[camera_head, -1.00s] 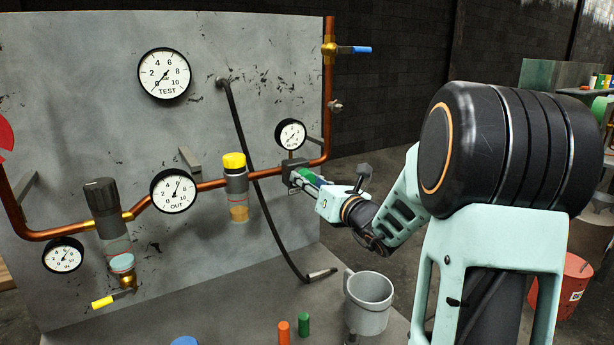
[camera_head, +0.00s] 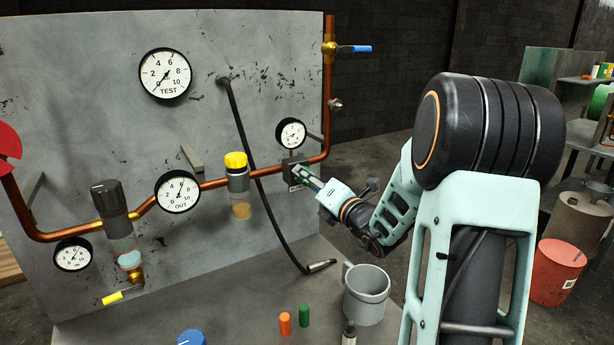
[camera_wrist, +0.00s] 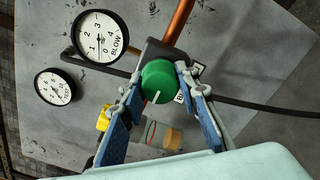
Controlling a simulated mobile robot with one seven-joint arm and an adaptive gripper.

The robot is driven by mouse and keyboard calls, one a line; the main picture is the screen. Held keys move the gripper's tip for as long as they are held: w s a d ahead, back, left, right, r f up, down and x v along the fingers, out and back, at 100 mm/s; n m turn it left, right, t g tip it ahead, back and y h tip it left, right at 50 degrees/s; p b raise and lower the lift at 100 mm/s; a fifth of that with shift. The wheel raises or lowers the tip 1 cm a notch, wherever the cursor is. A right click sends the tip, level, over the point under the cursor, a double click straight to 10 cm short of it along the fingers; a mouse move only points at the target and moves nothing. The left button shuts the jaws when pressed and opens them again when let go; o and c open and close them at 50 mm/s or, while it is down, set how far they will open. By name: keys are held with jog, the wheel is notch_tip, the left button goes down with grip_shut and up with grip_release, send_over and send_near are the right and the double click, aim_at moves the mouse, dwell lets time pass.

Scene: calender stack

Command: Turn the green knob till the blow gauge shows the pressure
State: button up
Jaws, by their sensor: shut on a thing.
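The green knob (camera_wrist: 159,82) sits at the top middle of the wrist view, with a white mark on its face pointing down. My gripper (camera_wrist: 160,76) is shut on it, a blue-padded finger on each side. The blow gauge (camera_wrist: 101,38) is left of the knob in the wrist view, its dial turned; its needle appears to lie near the 0 to 1 end. In the head view the blow gauge (camera_head: 291,133) is above my gripper (camera_head: 303,176), too small to read exactly. The knob is largely hidden by the fingers there.
The panel holds a copper pipe (camera_head: 328,90), test gauge (camera_head: 165,74), out gauge (camera_head: 177,191), yellow-topped regulator (camera_head: 237,170) and blue-handled valve (camera_head: 354,49). A black hose (camera_head: 252,160) hangs left of my gripper. A grey mug (camera_head: 367,293) stands below my arm.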

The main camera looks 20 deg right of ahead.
dwell(0.4)
jog(key=o, duration=1.2)
jog(key=shift+c, duration=0.2)
jog(key=s+d, duration=0.2)
jog(key=s, duration=0.9)
jog(key=shift+s+d, duration=0.15)
jog(key=shift+s, duration=0.25)
